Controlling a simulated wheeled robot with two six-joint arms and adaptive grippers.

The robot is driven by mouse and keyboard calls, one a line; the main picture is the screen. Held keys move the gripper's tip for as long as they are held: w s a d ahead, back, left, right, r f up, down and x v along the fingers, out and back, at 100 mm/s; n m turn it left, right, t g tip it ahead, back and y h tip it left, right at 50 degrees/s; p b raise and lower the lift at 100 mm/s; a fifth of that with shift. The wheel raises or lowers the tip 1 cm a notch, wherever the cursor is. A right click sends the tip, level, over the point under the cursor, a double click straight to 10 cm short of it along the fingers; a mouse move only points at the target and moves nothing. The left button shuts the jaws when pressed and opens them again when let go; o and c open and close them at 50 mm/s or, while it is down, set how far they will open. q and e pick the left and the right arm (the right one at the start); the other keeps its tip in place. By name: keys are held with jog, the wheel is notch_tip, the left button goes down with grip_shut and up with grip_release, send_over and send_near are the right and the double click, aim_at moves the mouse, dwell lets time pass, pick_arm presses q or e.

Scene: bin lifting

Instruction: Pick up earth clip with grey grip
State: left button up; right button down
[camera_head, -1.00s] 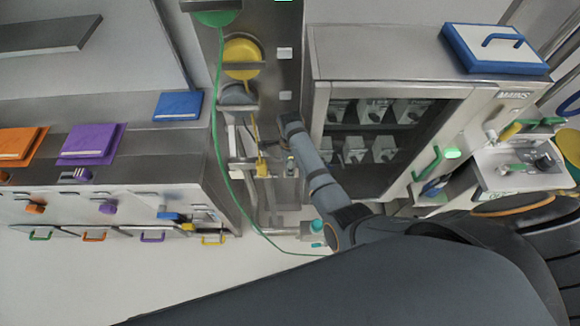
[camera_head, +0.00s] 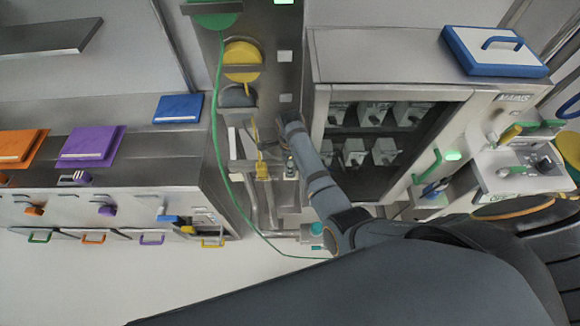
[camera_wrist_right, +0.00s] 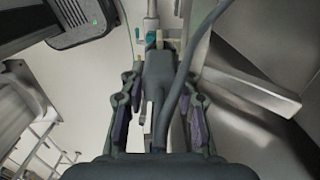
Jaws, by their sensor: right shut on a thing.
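In the right wrist view my right gripper (camera_wrist_right: 160,103) is shut on the earth clip with grey grip (camera_wrist_right: 158,72). The clip's dark grey body sits between the two purple-padded fingers, and a grey cable (camera_wrist_right: 182,82) runs up from it. In the head view my right arm reaches to the rail area below the grey reel (camera_head: 238,96); its fingers and the grey clip are not clearly visible there. My left gripper is not in view.
A yellow clip (camera_head: 262,168) hangs below the yellow reel (camera_head: 243,60), close to my right wrist. A green cable (camera_head: 222,165) runs down to the floor. A glass-fronted cabinet (camera_head: 318,85) stands right of the wrist, a drawer counter (camera_head: 200,150) to the left.

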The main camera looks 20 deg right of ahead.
jog(key=s+d+r, duration=0.6)
jog(key=s+r, duration=0.6)
jog(key=shift+s+p, duration=0.4)
jog(key=shift+f, duration=0.2)
